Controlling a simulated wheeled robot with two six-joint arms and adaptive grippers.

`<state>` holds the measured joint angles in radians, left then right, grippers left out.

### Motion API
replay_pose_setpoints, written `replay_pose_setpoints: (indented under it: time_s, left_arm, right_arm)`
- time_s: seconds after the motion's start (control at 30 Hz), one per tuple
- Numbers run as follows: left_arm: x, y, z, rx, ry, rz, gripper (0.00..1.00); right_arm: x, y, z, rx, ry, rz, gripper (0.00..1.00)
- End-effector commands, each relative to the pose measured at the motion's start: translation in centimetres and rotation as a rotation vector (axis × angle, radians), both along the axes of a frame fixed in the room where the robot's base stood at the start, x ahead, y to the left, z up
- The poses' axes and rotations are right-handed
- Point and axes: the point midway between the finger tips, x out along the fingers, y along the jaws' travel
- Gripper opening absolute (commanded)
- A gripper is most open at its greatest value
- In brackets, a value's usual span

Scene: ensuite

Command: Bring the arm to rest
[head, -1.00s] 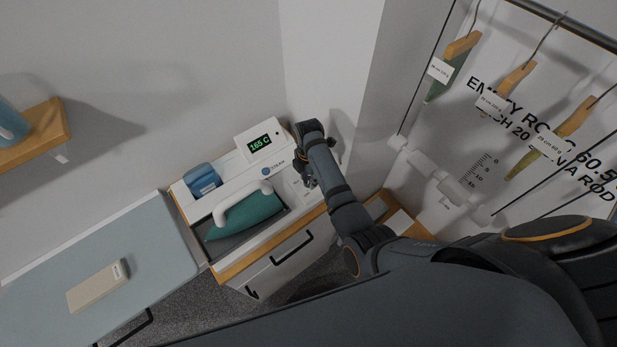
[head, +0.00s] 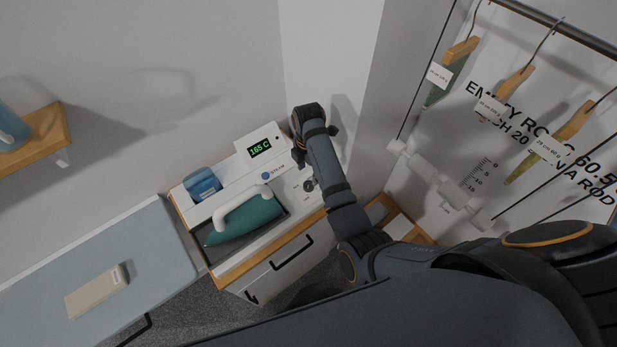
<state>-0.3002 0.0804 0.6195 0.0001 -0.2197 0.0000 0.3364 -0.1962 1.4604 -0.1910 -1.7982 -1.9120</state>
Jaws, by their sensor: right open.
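My right arm reaches in from the lower right over the right end of the ironing station (head: 228,262). My right gripper (head: 318,134) is at the arm's far end, beside the station's right back corner, partly hidden by my own wrist. It is open and I see nothing held in it. A dark dial (head: 308,186) on the station's white panel is in view, just left of my forearm and apart from the gripper. My left gripper is not in view.
A teal iron (head: 245,222) lies in the station, near a blue tank (head: 203,184) and a display (head: 261,148) reading 165 C. A blue-grey board (head: 150,250) with a beige box (head: 97,291) is left. Hangers (head: 463,50) hang from a rod at right.

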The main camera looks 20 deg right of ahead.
Motion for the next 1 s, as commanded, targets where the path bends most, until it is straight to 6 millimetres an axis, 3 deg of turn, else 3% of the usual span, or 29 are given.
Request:
replay_pose_setpoints:
  time_s: [0.17, 0.67, 0.77, 0.83, 1.0]
  left_arm:
    - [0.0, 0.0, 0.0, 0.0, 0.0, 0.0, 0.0]
    - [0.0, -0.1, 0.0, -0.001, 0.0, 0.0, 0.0]
    - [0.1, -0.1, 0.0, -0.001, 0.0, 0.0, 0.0]
    - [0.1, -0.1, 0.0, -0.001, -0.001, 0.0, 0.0]
    - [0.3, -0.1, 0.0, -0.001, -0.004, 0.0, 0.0]
  right_arm:
    - [0.0, 0.0, 0.8, 0.001, 0.0, 0.001, 0.56]
    - [-0.6, -0.6, 0.4, -0.002, -0.007, -0.057, 0.56]
    - [-2.9, -2.7, -0.9, -0.008, -0.038, -0.285, 0.56]
    - [-5.6, -4.8, -1.5, -0.009, -0.081, -0.536, 0.56]
    - [-11.1, -8.1, -1.1, 0.027, -0.186, -1.055, 0.56]
